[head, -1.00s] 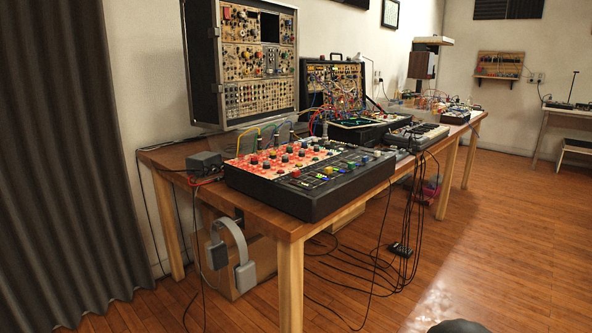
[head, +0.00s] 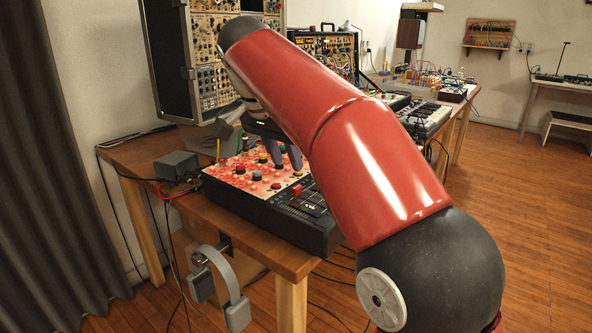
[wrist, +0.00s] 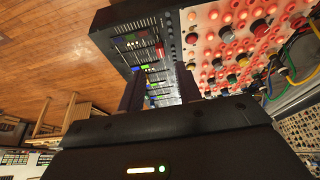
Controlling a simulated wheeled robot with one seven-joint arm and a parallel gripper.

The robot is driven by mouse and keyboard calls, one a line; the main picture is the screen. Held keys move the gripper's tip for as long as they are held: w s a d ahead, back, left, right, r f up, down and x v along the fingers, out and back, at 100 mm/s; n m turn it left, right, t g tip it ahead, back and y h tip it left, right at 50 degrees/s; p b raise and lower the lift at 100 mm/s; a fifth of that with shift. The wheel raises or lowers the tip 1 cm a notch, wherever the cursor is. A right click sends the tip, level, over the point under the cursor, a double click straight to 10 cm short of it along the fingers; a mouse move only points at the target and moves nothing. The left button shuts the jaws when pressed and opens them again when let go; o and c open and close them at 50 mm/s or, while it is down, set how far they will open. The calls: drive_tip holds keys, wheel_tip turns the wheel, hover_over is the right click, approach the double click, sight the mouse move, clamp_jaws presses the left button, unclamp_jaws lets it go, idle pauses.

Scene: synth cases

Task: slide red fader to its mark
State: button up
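The mixer (head: 262,212) is a black console with a red-and-white knob section and a dark fader section. The red fader (head: 297,189) shows as a small red cap on the dark section; in the wrist view it is a red cap (wrist: 160,49) ahead of my fingers. My gripper (head: 283,158) points down over the console, its two dark fingers apart and empty. In the wrist view my gripper (wrist: 160,85) is open, with part of the fader section between the fingers. The fader is beyond the fingertips. I cannot make out its mark. My arm hides the console's right part.
A grey box (head: 176,166) with cables sits left of the mixer on the wooden table (head: 135,157). Headphones (head: 222,283) hang at the table's front edge. A tall synth rack (head: 172,65) stands behind. Patch cables (wrist: 290,75) arch beside the knob section.

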sight(296, 187)
drive_tip(key=x, duration=0.7)
drive_tip(key=shift+w+f, duration=0.2)
drive_tip(key=shift+f, duration=0.1)
clamp_jaws()
